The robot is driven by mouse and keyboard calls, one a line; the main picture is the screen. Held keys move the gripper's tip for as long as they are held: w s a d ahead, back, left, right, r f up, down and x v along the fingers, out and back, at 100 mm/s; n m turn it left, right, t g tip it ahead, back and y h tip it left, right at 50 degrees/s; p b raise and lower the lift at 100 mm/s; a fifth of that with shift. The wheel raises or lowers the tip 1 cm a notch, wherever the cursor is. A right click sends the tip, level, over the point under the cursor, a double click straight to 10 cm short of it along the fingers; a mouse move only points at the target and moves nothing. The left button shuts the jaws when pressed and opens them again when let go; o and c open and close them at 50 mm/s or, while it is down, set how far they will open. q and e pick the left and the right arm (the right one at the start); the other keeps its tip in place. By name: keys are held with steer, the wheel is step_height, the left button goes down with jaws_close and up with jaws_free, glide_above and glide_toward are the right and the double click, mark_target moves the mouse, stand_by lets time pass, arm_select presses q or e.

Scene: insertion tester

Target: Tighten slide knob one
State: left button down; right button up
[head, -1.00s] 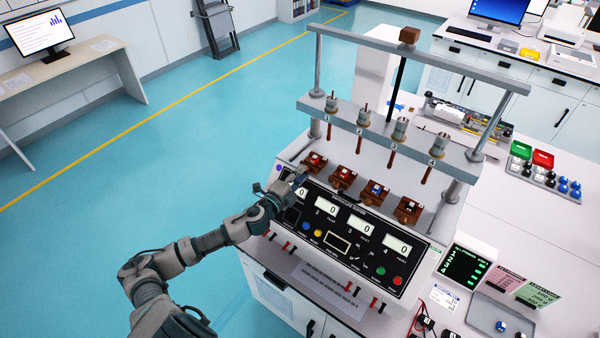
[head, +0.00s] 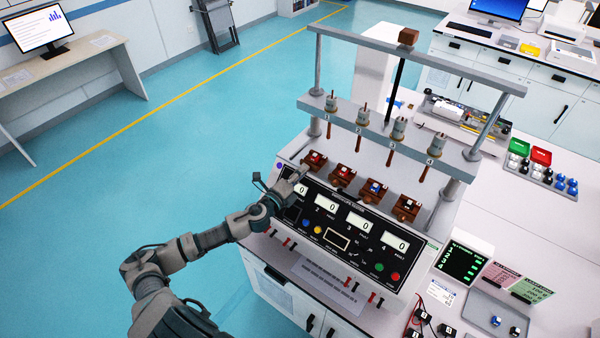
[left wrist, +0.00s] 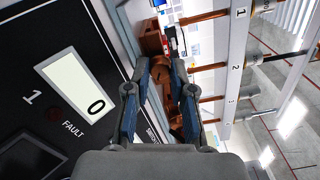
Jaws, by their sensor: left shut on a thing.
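The tester has a row of brown slide fixtures along its front. Slide one (head: 315,160) is the leftmost, with a red and white part on top. My left gripper (head: 299,172) is at the front of slide one, above the panel's upper left corner. In the left wrist view, the two blue-grey fingers (left wrist: 160,72) point at the brown fixture (left wrist: 151,42). The left gripper is shut on slide one's knob, which is small and mostly hidden between the fingertips. My right gripper is not in view.
The black control panel (head: 338,243) with lit displays lies just below the gripper. A grey crossbar (head: 385,133) with numbered probes hangs over the slides. The other slides (head: 374,189) stand to the right. The blue floor at left is clear.

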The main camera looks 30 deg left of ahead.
arm_select(q)
steer(key=shift+s+d+f, duration=0.1)
steer(key=shift+f, duration=0.3)
steer(key=c, duration=1.2)
jaws_free()
steer(key=shift+o, duration=1)
steer(key=shift+r, duration=0.15)
steer(key=s+a, duration=0.1)
steer(key=s, duration=1)
steer(key=shift+s, duration=0.35)
steer(key=shift+a, duration=0.1)
